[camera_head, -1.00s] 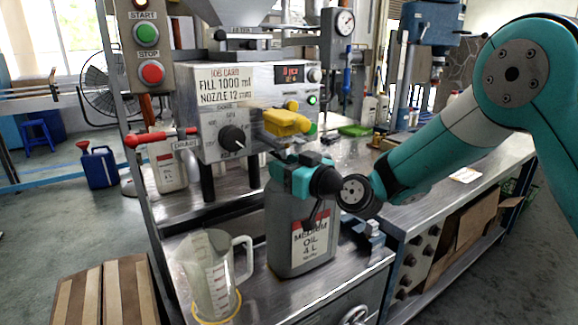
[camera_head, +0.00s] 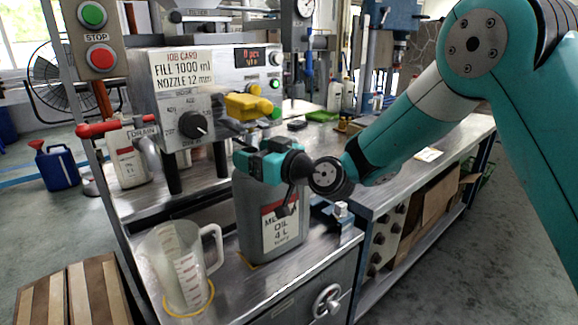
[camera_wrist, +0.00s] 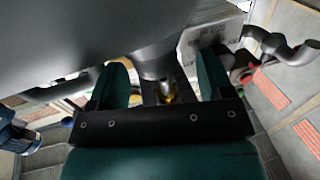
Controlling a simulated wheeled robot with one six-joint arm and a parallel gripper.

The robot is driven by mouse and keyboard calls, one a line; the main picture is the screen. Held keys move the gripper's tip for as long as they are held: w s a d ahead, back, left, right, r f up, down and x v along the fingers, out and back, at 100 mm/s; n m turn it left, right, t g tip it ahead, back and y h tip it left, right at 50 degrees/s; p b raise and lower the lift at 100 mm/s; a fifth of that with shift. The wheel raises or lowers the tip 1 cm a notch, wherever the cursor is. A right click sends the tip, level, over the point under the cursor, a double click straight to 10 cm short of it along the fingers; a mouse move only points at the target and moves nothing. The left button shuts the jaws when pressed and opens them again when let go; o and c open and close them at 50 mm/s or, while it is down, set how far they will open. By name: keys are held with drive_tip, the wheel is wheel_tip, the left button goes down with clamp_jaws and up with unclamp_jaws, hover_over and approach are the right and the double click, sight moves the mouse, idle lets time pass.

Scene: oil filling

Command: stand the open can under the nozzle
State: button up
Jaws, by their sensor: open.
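The grey can (camera_head: 262,222), labelled medium oil 4 L, stands upright on the steel bench in front of the filling machine (camera_head: 207,92). My gripper (camera_head: 250,163) is at the top of the can and hides its mouth. In the wrist view the two teal fingers (camera_wrist: 160,88) are spread apart. Between them shows a dark tapered part with a brass-coloured tip (camera_wrist: 167,92); I cannot tell whether it is the nozzle. A large grey surface fills the upper left there. In the head view the nozzle cannot be made out.
A clear measuring jug (camera_head: 178,262) stands on a yellow ring, left of the can. A wooden pallet (camera_head: 75,297) is at front left. Bench space lies right of the can.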

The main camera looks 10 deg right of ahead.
drive_tip(key=b+v, duration=0.6)
drive_tip(key=v, duration=1)
drive_tip(key=s+a+f+n+g+h, duration=0.1)
drive_tip(key=s+a+f+g, duration=0.1)
drive_tip(key=s+g, duration=0.3)
drive_tip(key=s+a+f+n+g+h, duration=0.1)
drive_tip(key=s+a+f+g, duration=0.15)
drive_tip(key=s, duration=0.55)
drive_tip(key=s+d+f+m+g+h, duration=0.4)
drive_tip(key=s+d+h, duration=0.25)
drive_tip(key=s, duration=0.35)
wheel_tip(320, 180, up, 15)
drive_tip(key=d+p, duration=0.2)
drive_tip(key=p, duration=1.2)
drive_tip(key=shift+s+g+p, duration=0.35)
drive_tip(key=shift+s, duration=0.05)
drive_tip(key=shift+r+h, duration=0.1)
drive_tip(key=shift+h, duration=0.15)
